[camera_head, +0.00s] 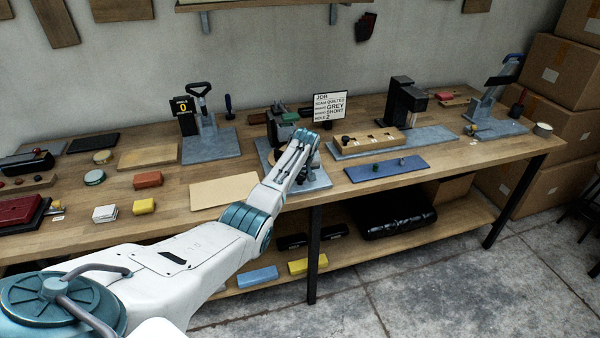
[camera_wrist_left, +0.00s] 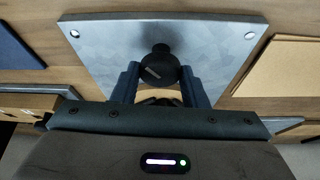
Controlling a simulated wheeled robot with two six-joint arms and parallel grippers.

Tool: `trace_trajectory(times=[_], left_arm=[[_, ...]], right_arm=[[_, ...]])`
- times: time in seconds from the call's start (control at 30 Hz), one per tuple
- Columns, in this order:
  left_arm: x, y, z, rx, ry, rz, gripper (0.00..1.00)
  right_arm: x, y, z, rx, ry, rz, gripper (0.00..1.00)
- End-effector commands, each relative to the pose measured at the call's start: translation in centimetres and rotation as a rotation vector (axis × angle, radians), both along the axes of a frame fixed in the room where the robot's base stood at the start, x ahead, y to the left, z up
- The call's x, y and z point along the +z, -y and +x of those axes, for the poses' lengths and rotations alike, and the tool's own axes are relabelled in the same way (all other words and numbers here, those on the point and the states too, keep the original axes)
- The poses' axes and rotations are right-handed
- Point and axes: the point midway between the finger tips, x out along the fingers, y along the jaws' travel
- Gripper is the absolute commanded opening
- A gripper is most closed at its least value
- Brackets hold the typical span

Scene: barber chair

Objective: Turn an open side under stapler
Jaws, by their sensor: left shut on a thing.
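The stapler (camera_head: 283,118), a dark machine, stands on a grey metal base plate (camera_head: 318,184) at the middle of the bench. My left arm covers much of it, so which side faces the front cannot be told. My left gripper (camera_wrist_left: 160,82) reaches over this plate. In the left wrist view its two blue-grey fingers close around a round black knob (camera_wrist_left: 160,66) with a pale mark, above the base plate (camera_wrist_left: 110,45). In the head view the left gripper (camera_head: 303,160) hides the knob. My right gripper is not in view.
A job card (camera_head: 330,106) stands behind the stapler. A tan sheet (camera_head: 222,190) lies left of the plate; a blue mat (camera_head: 387,169) and wooden block (camera_head: 371,143) lie right. A lever press (camera_head: 205,135) and black machine (camera_head: 402,103) stand either side. Boxes are stacked far right.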

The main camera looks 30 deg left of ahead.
Motion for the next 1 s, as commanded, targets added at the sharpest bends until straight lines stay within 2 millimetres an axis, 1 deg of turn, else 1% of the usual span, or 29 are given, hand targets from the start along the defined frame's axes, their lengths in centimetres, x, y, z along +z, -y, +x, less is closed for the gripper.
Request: trace_trajectory(times=[0.27,0.47,0.6,0.8,1.0], left_arm=[[-0.3,0.2,0.2,0.260,0.000,-0.001,0.17],[-0.5,0.2,0.3,0.448,0.000,-0.001,0.17],[-0.6,0.2,0.4,0.571,0.001,-0.001,0.17],[-0.6,0.2,0.5,0.715,0.001,-0.001,0.17],[-0.4,0.2,0.5,0.812,0.001,-0.001,0.17]], right_arm=[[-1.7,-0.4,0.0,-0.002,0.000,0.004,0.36],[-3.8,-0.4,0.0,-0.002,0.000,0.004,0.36],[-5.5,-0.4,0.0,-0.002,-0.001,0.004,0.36],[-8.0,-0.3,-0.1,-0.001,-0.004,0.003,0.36],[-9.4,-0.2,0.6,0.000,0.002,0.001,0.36]])
